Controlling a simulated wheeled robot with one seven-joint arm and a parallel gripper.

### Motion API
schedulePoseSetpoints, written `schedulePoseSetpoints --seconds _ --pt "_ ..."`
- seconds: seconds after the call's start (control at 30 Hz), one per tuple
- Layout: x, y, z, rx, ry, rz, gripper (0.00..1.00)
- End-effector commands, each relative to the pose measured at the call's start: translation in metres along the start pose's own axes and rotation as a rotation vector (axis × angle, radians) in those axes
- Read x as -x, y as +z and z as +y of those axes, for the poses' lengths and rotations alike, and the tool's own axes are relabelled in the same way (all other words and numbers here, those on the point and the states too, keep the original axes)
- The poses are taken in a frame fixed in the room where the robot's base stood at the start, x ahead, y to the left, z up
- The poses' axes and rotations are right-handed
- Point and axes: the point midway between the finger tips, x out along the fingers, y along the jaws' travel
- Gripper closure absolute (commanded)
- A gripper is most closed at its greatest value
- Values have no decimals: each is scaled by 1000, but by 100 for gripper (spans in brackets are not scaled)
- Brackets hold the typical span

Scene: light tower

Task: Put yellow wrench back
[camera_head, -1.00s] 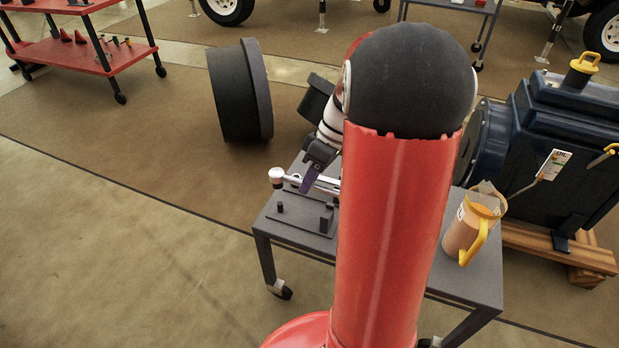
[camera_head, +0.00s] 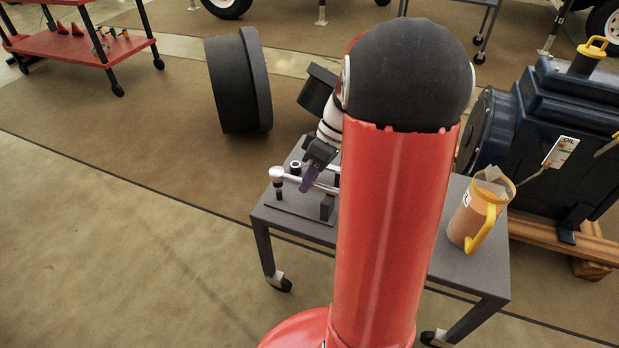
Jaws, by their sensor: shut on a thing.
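A silver wrench (camera_head: 291,178) with a round head shows at the left end of the grey cart; I see no yellow on it, and its right part is hidden behind my red arm. My gripper (camera_head: 308,184), with dark purple fingers, is shut on the wrench's shaft. The wrench is roughly level, just above a dark holder plate (camera_head: 302,207) with upright posts. Its round head lines up over a short dark post (camera_head: 279,193) at the plate's left; I cannot tell whether they touch.
The grey cart (camera_head: 462,268) also carries a brown jug (camera_head: 466,220) with a yellow handle, right of my arm. A dark blue engine (camera_head: 571,125) on wooden beams stands at the right. A large black ring (camera_head: 238,82) stands behind. Floor is clear at the left.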

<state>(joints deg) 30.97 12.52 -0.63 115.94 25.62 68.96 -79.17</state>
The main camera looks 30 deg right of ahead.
Motion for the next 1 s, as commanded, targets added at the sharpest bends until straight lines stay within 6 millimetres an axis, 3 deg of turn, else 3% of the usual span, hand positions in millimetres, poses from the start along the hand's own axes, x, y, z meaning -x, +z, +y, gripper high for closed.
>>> schedulePoseSetpoints --seconds 0.53,1.0 --pt "0 0 0 0 1 1 100" --pt "-16 5 7 0 0 1 100"
